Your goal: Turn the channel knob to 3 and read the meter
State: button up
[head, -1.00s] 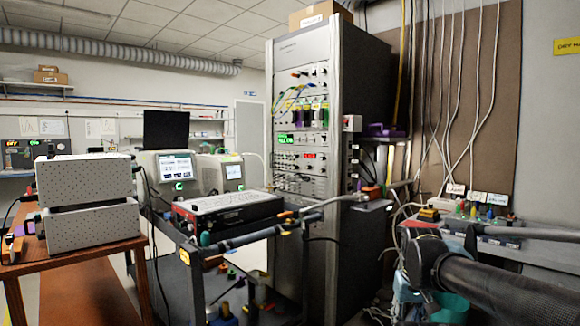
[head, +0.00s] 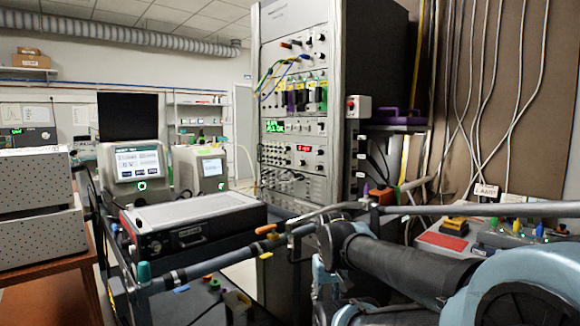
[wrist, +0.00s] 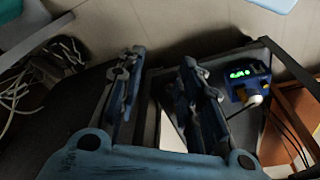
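In the head view a tall equipment rack (head: 340,110) stands in the middle. It carries a green display (head: 276,127), a red display (head: 303,149) and several small knobs, some near its top (head: 320,38). I cannot read their labels or tell which is the channel knob, nor which display is the meter. In the wrist view my gripper (wrist: 160,62) is open, with two blue-grey fingers apart and nothing between them. A small blue and yellow device with a green readout (wrist: 240,73) is beyond the right finger; the digits are unreadable. My gripper is not seen in the head view.
A cart with a black case (head: 190,225) stands in front of the rack, its rail nearby. Instruments with screens (head: 130,165) stand behind it. White boxes (head: 40,180) sit on a wooden table at left. A bench at right holds a panel (head: 440,240) and cables.

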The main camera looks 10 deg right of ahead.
aim_at(299, 164)
jog(key=shift+w, duration=0.45)
jog(key=shift+d, duration=0.1)
jog(key=shift+o, duration=1.2)
jog(key=shift+s+r, duration=0.15)
jog(key=w+d+r+n+t+h, duration=0.15)
jog(key=w+r+n+h, duration=0.25)
jog(key=w+r+n, duration=0.6)
jog(key=w+d+r+n+t+h, duration=0.1)
jog(key=w+d+r+n+h, duration=0.3)
jog(key=w+r, duration=0.75)
jog(key=w+a+r+n+t+h, duration=0.35)
jog(key=w+a+n, duration=0.25)
jog(key=w+a, duration=0.5)
jog(key=w+a+r+n+t+h, duration=0.25)
jog(key=w+a+r+n, duration=0.45)
jog(key=w, duration=0.7)
jog(key=shift+m+h, duration=0.4)
jog(key=shift+m, duration=0.2)
jog(key=f+x, duration=0.1)
jog(key=x, duration=0.9)
jog(key=f+x, duration=0.1)
jog(key=x, duration=0.5)
jog(key=shift+w+a+f, duration=0.1)
jog(key=shift+w+f, duration=0.15)
jog(key=shift+f, duration=0.05)
